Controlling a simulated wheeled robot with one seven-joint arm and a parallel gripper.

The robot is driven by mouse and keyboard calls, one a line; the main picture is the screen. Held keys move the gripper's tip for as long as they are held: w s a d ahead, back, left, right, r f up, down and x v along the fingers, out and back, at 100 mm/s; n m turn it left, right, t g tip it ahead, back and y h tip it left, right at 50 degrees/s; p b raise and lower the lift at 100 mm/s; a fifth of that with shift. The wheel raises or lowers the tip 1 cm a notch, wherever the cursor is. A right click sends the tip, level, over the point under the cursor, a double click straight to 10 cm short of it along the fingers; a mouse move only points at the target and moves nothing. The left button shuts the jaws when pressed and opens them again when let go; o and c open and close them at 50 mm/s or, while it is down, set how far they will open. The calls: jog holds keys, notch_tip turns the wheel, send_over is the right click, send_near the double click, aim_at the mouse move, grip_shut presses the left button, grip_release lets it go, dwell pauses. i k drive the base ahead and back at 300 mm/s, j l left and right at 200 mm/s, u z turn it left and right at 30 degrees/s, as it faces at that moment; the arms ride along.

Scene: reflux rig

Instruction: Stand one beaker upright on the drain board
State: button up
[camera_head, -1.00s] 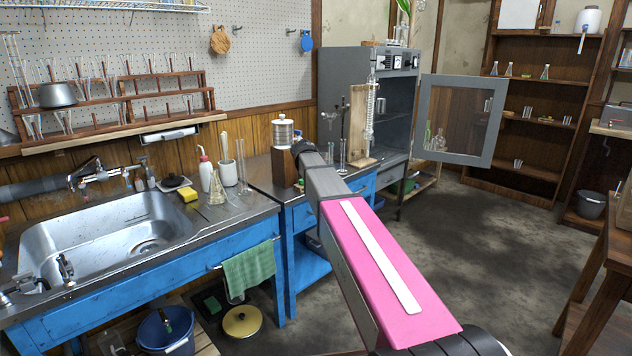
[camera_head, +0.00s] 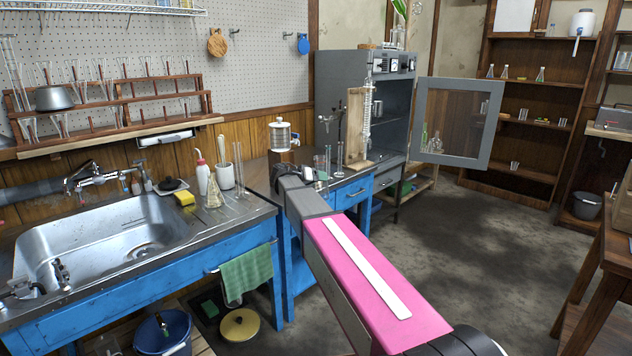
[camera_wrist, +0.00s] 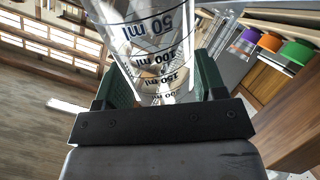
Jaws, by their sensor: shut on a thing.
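My gripper (camera_wrist: 161,88) is shut on a clear beaker (camera_wrist: 150,32) with black ml marks, which shows between the green fingers in the wrist view. The marks read upside down there. In the head view my arm hides most of the gripper, and I cannot make out the held beaker clearly. The metal drain board (camera_head: 214,226) lies right of the sink basin in the head view. Its front part is bare.
At the drain board's back stand a conical flask (camera_head: 213,192), a white wash bottle (camera_head: 202,174), a white pot (camera_head: 225,176) and thin cylinders. A yellow sponge (camera_head: 184,198) lies by the sink (camera_head: 110,235). A green towel (camera_head: 247,272) hangs in front.

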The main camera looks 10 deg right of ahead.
aim_at(378, 105)
jog(key=i+l+u, duration=0.15)
jog(key=l+u, duration=0.2)
jog(key=l, duration=0.3)
jog(key=l+u, duration=0.3)
jog(key=l, duration=0.35)
